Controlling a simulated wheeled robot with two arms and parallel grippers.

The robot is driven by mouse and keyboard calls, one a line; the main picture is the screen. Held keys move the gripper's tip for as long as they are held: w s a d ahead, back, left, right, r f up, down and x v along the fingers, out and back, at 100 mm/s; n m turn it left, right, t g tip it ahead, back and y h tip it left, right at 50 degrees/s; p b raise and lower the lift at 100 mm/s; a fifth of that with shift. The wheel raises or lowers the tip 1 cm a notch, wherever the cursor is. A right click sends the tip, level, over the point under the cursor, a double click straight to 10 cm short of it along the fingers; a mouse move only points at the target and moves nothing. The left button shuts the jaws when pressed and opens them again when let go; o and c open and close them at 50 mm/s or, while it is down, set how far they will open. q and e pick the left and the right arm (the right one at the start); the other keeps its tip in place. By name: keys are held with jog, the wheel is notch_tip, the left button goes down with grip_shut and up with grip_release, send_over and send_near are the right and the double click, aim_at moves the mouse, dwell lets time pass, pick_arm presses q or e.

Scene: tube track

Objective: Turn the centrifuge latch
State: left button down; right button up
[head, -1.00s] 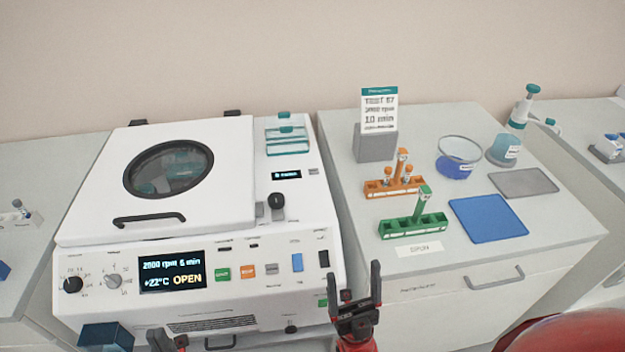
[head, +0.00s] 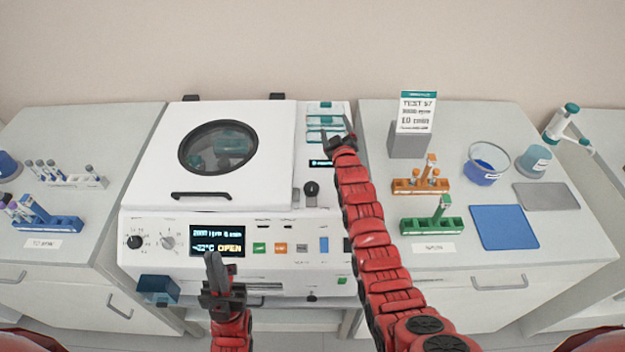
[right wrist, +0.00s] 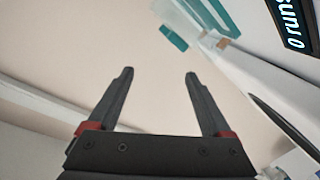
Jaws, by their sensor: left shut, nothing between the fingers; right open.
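The white centrifuge (head: 160,165) stands with its round-windowed lid (head: 270,125) down, and its display (head: 217,240) reads OPEN. The latch, a small black knob (head: 311,188), sits on the top deck right of the lid handle. My right gripper (head: 335,138) is over the deck's right side, behind the latch and beside the teal-lidded boxes (head: 326,120). In the right wrist view the right gripper (right wrist: 160,73) is open with nothing between its fingers. My left gripper (head: 213,265) is shut and empty in front of the control panel.
A small "0 runs" display (right wrist: 290,22) shows large in the right wrist view. Orange (head: 420,186) and green (head: 431,226) tube racks, a beaker (head: 487,165) and a blue mat (head: 504,227) are on the right counter. A blue tube rack (head: 55,224) is on the left counter.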

jog(key=w+a+n+g, duration=0.3)
jog(key=a+g, duration=0.1)
notch_tip(320, 180, up, 11)
jog(key=n+g+h, duration=0.2)
jog(key=n+g, duration=0.5)
jog(key=g, duration=0.6)
send_over(311, 186)
notch_tip(311, 186, down, 14)
jog(key=shift+s+d+r+b, duration=0.15)
jog(key=shift+r+b, duration=0.1)
jog(key=shift+b, duration=0.55)
jog(key=f+b, duration=0.1)
jog(key=f, duration=0.3)
jog(key=shift+w+f, duration=0.1)
jog(key=shift+w, duration=0.1)
